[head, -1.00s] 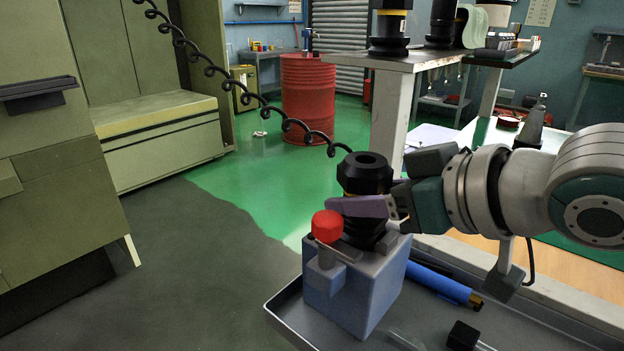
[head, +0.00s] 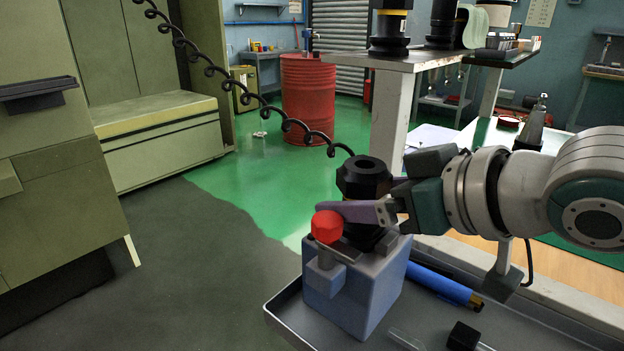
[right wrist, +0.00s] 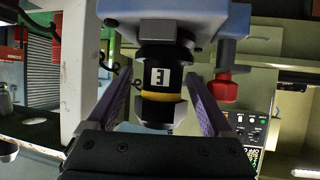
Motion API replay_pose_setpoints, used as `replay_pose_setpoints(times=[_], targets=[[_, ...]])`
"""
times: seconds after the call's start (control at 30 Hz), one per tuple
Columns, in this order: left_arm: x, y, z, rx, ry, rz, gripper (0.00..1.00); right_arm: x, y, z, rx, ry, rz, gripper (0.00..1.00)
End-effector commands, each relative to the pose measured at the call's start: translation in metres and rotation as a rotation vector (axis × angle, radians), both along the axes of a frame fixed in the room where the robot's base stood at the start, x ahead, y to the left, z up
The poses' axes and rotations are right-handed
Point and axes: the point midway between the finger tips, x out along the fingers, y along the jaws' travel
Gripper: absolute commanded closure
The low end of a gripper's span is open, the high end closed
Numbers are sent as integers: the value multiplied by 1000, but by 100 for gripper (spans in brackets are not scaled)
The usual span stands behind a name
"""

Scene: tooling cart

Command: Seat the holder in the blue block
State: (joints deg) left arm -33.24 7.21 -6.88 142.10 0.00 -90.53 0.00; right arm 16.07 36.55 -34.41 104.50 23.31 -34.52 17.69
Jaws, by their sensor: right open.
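The black holder (head: 364,178) stands upright at the top of the blue block (head: 352,300). In the right wrist view the holder (right wrist: 161,80) shows a white label and a yellow band, and its lower end meets the block (right wrist: 150,10). How deep it sits inside is hidden. My right gripper (head: 362,212) is at the holder's side, just above the block. In the right wrist view its purple fingers (right wrist: 160,95) stand on both sides of the holder, open, with gaps visible. My left gripper is not in view.
A red knob (head: 327,226) on a post stands at the block's front corner, close to the near finger. The block stands on a grey tray (head: 290,312). A blue tube-like tool (head: 440,284) lies behind it. A coiled black cable (head: 262,102) hangs behind.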

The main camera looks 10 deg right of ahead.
Motion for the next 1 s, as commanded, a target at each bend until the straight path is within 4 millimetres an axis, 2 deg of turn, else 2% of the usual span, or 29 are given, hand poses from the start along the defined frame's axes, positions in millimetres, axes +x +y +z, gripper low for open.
replay_pose_setpoints(times=[0.07, 0.27, 0.6, 0.7, 1.0], targets=[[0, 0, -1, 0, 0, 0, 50, -3, 0, -6, -5, 15, 0, 12], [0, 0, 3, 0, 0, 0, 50, -11, -5, 1, -4, 13, 0, 12], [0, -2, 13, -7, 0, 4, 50, -61, -30, 33, -4, 7, 3, 12], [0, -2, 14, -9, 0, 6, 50, -71, -35, 39, -3, 5, 0, 12], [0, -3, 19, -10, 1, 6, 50, -82, -38, 47, -4, 10, -5, 12]])
